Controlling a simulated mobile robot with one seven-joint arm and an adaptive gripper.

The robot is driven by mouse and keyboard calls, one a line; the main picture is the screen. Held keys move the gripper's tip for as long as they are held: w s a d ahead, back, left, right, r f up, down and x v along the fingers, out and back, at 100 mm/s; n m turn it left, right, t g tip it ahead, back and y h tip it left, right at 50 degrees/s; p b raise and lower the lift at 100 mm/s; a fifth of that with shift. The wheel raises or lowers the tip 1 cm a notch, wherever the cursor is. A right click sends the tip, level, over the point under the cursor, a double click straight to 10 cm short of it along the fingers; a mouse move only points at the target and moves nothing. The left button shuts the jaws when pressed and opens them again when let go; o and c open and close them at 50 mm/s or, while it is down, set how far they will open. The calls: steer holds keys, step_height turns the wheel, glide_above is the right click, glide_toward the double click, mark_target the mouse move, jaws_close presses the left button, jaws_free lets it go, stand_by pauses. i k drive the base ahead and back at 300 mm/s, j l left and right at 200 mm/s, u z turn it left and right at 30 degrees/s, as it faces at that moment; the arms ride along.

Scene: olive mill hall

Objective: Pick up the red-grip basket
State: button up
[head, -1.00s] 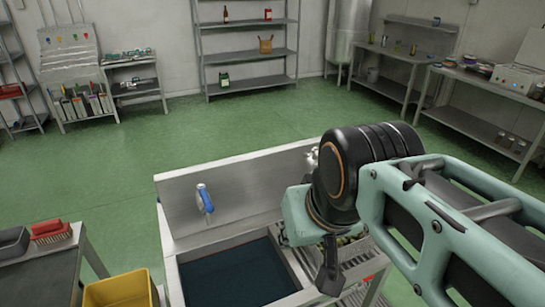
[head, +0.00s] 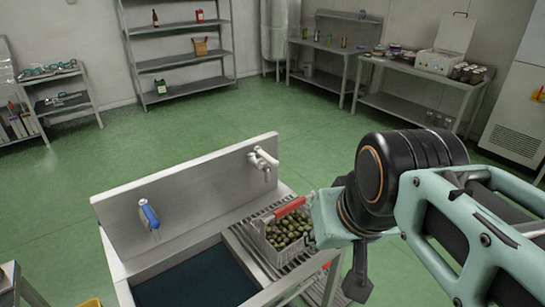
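The red-grip basket (head: 276,243) is a wire basket full of dark green olives. It stands on the slatted drainboard at the right of the sink, and its red grip (head: 290,207) is at the top. My arm comes in from the right, and its teal part partly covers the basket's right side. The dark end of my gripper (head: 357,282) points down to the right of the basket and appears apart from it. Its fingers cannot be made out clearly.
A steel sink (head: 195,280) with a tall back panel has a blue-handled tap (head: 149,215) and a white tap (head: 264,161). A red item (head: 327,266) shows below the drainboard. Shelves and worktables line the far walls. The green floor between is clear.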

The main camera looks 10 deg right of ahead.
mark_target(282, 241)
steer(key=i+l+u, duration=0.4)
steer(key=i+l, duration=0.25)
steer(key=i+j, duration=0.15)
steer(key=l, duration=0.1)
steer(key=k+l, duration=0.05)
